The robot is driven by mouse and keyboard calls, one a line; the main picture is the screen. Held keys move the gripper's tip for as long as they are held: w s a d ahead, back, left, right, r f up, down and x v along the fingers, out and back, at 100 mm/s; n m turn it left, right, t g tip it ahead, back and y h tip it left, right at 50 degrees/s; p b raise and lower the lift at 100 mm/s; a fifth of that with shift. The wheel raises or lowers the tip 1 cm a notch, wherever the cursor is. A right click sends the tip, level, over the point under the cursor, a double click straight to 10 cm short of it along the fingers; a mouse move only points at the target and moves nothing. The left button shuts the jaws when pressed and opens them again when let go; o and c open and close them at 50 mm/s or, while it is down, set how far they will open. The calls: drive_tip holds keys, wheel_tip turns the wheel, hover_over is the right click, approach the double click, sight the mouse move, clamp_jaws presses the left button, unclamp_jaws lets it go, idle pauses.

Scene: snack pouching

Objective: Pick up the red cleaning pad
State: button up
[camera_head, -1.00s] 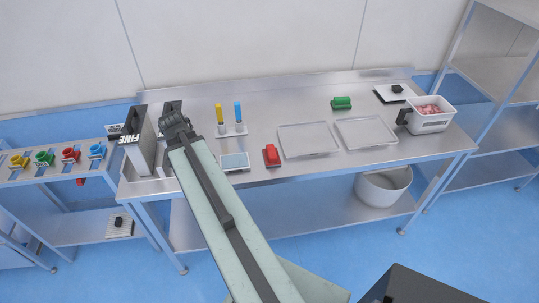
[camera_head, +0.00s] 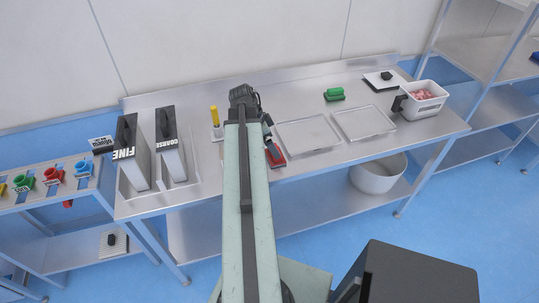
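The red cleaning pad (camera_head: 278,160) lies on the steel table, just left of the trays. Its upper part is partly hidden by dark parts of my gripper and the end of my arm. My gripper (camera_head: 270,143) is at the far end of my pale green arm, over or right beside the pad. It is small and partly covered, so I cannot tell whether its fingers are open or touching the pad.
Two metal trays (camera_head: 309,119) lie right of the pad. A green pad (camera_head: 334,94) is behind them. A white tub (camera_head: 424,112) stands at the far right. FINE and COARSE boxes (camera_head: 133,172) stand at the left. A yellow-handled tool (camera_head: 214,115) stands left of my arm.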

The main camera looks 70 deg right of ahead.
drive_tip(key=shift+w+b+x, duration=0.15)
drive_tip(key=shift+b+x, duration=0.35)
drive_tip(key=shift+x, duration=0.15)
drive_tip(key=shift+w+b+x, duration=0.15)
drive_tip(key=shift+b+x, duration=0.35)
drive_tip(key=shift+x, duration=0.2)
drive_tip(key=b+x, duration=0.4)
drive_tip(key=x, duration=0.1)
drive_tip(key=shift+w+a+f, duration=0.1)
drive_tip(key=shift+w+a, duration=0.05)
drive_tip(key=shift+r, duration=0.2)
drive_tip(key=c, duration=1.3)
wheel_tip(320, 180, up, 10)
drive_tip(key=p, duration=1)
drive_tip(key=shift+r, duration=0.15)
